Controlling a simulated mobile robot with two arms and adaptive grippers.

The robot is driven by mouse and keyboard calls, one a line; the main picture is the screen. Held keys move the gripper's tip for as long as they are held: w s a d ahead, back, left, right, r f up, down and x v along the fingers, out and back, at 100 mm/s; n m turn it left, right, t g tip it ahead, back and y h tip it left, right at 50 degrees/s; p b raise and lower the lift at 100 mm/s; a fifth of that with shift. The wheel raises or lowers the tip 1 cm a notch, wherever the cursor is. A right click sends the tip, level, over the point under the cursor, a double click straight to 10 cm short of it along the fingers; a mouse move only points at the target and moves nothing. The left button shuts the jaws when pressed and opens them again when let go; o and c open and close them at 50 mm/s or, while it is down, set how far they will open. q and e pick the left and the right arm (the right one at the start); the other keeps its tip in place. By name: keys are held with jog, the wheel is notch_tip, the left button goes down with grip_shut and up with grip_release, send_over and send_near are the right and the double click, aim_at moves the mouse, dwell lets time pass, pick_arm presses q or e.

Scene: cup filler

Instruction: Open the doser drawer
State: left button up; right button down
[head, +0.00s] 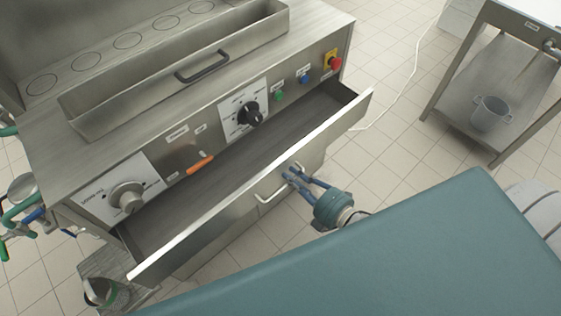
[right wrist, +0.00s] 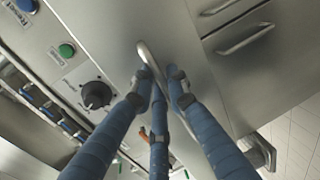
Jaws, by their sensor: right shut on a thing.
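The doser drawer (head: 255,185) stands pulled out from the front of the steel machine in the head view. Its long tray is open and looks empty, with a dark floor. My right gripper (head: 294,174), with blue fingers, is at the outer side of the drawer front. In the right wrist view the fingers (right wrist: 161,82) are shut around the drawer's pale curved handle (right wrist: 143,48). Part of the handle is hidden behind the fingers. My left gripper is not in view.
Knobs (head: 127,197) and buttons (head: 303,77) line the machine's panel above the drawer. Lower handles (right wrist: 245,39) show in the right wrist view. A teal surface (head: 400,250) fills the head view's lower right. A side table (head: 520,80) with a grey pot (head: 489,113) stands upper right.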

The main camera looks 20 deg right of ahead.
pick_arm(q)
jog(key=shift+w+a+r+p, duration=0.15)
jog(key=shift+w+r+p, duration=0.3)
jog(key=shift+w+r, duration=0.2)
pick_arm(e)
jog(key=f+v, duration=0.2)
jog(key=v, duration=0.7)
jog(key=shift+s, duration=0.5)
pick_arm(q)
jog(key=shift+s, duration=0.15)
pick_arm(e)
jog(key=shift+d, duration=0.1)
jog(key=c, duration=1.7)
grip_release()
jog(key=shift+c, duration=0.2)
jog(key=v, duration=1.2)
